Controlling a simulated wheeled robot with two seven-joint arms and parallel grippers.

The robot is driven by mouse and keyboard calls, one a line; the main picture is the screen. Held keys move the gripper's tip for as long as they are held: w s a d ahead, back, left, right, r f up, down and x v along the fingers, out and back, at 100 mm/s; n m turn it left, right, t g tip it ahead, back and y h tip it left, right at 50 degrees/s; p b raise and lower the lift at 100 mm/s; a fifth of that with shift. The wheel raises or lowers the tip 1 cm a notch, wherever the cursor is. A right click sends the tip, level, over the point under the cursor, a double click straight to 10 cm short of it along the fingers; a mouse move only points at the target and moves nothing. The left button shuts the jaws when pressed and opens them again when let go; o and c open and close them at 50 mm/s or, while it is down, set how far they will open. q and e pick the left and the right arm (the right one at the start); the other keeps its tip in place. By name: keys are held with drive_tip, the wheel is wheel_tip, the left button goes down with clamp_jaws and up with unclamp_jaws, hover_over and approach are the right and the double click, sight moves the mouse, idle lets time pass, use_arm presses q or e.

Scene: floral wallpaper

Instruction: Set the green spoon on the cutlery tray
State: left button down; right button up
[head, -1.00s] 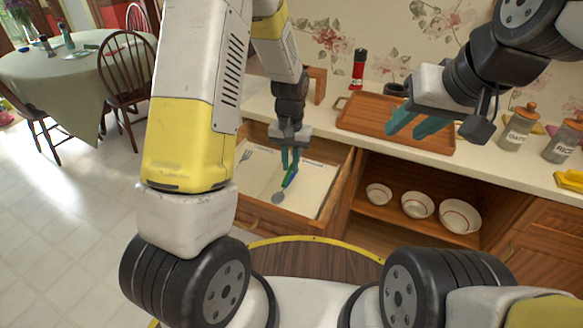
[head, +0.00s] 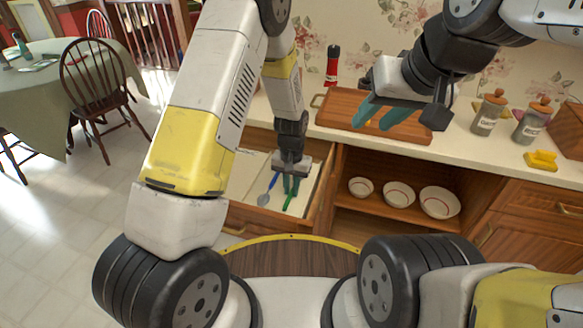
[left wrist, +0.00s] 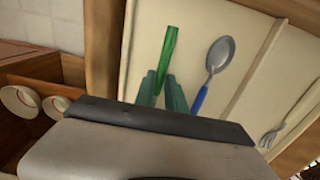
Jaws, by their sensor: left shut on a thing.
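The green spoon (head: 288,202) shows as a thin green handle at the fingertips of my left gripper (head: 291,186), over the open drawer. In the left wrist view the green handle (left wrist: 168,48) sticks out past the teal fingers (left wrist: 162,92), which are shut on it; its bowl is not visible. A wooden tray with handles (head: 335,108), likely the cutlery tray, lies on the counter. My right gripper (head: 385,115) is open and empty in front of that tray and partly covers it.
A blue-handled spoon (left wrist: 218,55) and a fork (left wrist: 285,118) lie in the pale-lined drawer (head: 265,220). Bowls (head: 395,193) sit on an open shelf right of the drawer.

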use_arm(q)
drive_tip(key=shift+f, duration=0.2)
drive_tip(key=c, duration=1.4)
unclamp_jaws()
wheel_tip(320, 180, up, 12)
drive_tip(key=r, duration=0.1)
drive_tip(key=s+a+r+n+t+h, duration=0.1)
drive_tip(key=s+a+r, duration=0.25)
drive_tip(key=r, duration=0.55)
drive_tip(key=s+a+r+n+t+h, duration=0.1)
drive_tip(key=s+a+r+t, duration=0.15)
drive_tip(key=a+r, duration=0.4)
drive_tip(key=shift+s+a+r+n+t, duration=0.15)
drive_tip(key=shift+s+a+r+t, duration=0.45)
drive_tip(key=shift+s+r, duration=1.3)
drive_tip(key=shift+s+a+r+n+t, duration=0.25)
drive_tip(key=shift+s+a+r, duration=0.8)
drive_tip(key=shift+s, duration=1.6)
drive_tip(key=shift+s+a+r+n+t, duration=0.1)
drive_tip(key=shift+s+a+r+t, duration=0.4)
drive_tip(key=shift+s+r, duration=1.5)
